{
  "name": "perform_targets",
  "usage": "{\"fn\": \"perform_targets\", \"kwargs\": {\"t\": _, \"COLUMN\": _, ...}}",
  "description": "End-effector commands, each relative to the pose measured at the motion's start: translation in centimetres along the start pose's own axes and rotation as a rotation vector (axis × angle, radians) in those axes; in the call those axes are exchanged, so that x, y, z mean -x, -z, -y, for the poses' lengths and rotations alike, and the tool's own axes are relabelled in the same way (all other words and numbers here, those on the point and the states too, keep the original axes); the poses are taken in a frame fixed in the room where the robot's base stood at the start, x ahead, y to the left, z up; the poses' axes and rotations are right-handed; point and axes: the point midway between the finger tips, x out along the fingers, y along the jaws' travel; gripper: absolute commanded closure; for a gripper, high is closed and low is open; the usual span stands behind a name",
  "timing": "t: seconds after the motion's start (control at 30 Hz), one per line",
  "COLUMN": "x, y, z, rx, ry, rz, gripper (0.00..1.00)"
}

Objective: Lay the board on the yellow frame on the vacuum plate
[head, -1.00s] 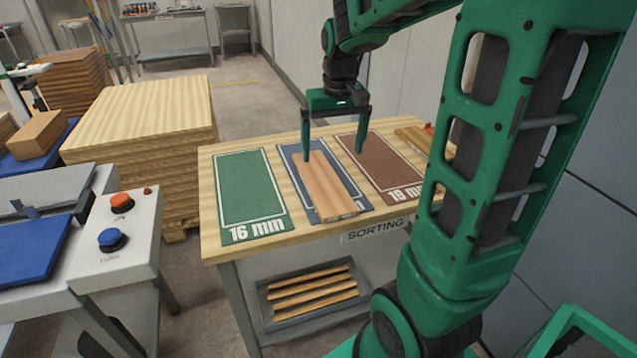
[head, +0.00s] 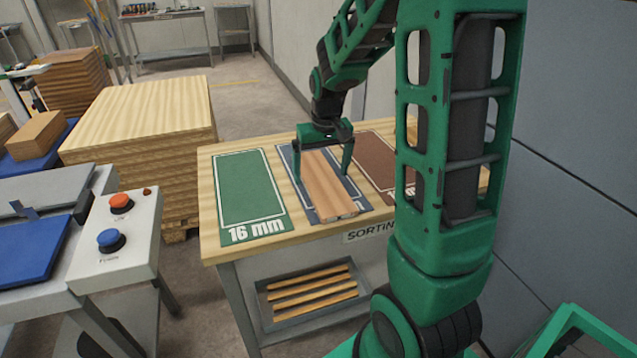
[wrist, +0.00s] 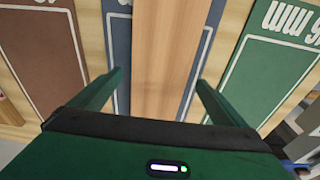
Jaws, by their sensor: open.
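The wooden board (head: 333,192) lies flat on the blue mat (head: 287,160) on the sorting table. My gripper (head: 322,176) is open and low over the far part of the board, one finger at each long side. In the wrist view the board (wrist: 170,50) runs between the two open fingers (wrist: 160,80), with a gap on both sides, so the fingers look apart from it. I cannot make out a yellow frame or a vacuum plate for sure.
The sorting table (head: 208,190) also has a green 16 mm mat (head: 247,190) and a brown mat (head: 377,155), partly hidden by my arm. At left stand a button panel (head: 128,235) and a blue pad (head: 30,250). A wood stack (head: 140,120) stands behind.

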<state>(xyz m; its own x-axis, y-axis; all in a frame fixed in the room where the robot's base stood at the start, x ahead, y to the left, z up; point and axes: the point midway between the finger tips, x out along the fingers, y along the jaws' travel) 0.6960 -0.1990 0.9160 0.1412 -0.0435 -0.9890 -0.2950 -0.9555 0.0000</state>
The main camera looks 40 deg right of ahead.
Motion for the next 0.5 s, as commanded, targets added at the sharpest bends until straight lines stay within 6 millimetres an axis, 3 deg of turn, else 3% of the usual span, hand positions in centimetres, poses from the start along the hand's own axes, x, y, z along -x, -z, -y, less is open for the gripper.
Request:
{"fn": "perform_targets", "kwargs": {"t": 0.13, "x": -1.43, "y": 0.04, "z": -0.01, "rx": 0.000, "ry": 0.000, "rz": 0.000, "gripper": 0.04}}
{"fn": "perform_targets", "kwargs": {"t": 0.4, "x": -1.66, "y": 0.06, "z": 0.00, "rx": 0.000, "ry": 0.000, "rz": -0.001, "gripper": 0.04}}
{"fn": "perform_targets", "kwargs": {"t": 0.5, "x": -1.65, "y": 0.07, "z": 0.00, "rx": 0.000, "ry": 0.000, "rz": -0.001, "gripper": 0.28}}
